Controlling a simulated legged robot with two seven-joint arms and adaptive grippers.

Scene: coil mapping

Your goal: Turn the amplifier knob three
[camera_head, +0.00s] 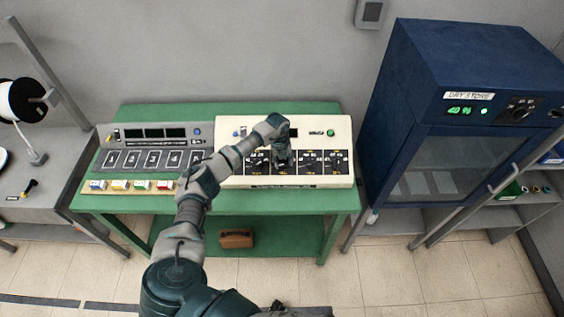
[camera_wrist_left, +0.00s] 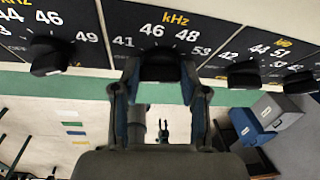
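The cream console (camera_head: 343,181) stands on the green table and carries a row of black dial panels, each with a dark knob. My left gripper (camera_head: 283,160) is at the second panel from the left and hides its knob in the head view. In the left wrist view the fingers (camera_wrist_left: 160,78) flank a black knob (camera_wrist_left: 160,68) closely on both sides and appear shut on it. Its panel reads kHz with 41, 46, 48 and 53. Neighbouring knobs show at left (camera_wrist_left: 50,56) and right (camera_wrist_left: 243,75). The knob's pointer cannot be made out. My right gripper is not in view.
A grey unit (camera_head: 150,134) with numbered pads and coloured blocks (camera_head: 131,185) stands left of the console on the green table (camera_head: 310,203). A brown case (camera_head: 236,238) lies on the lower shelf. A blue cabinet (camera_head: 470,70) stands at the right.

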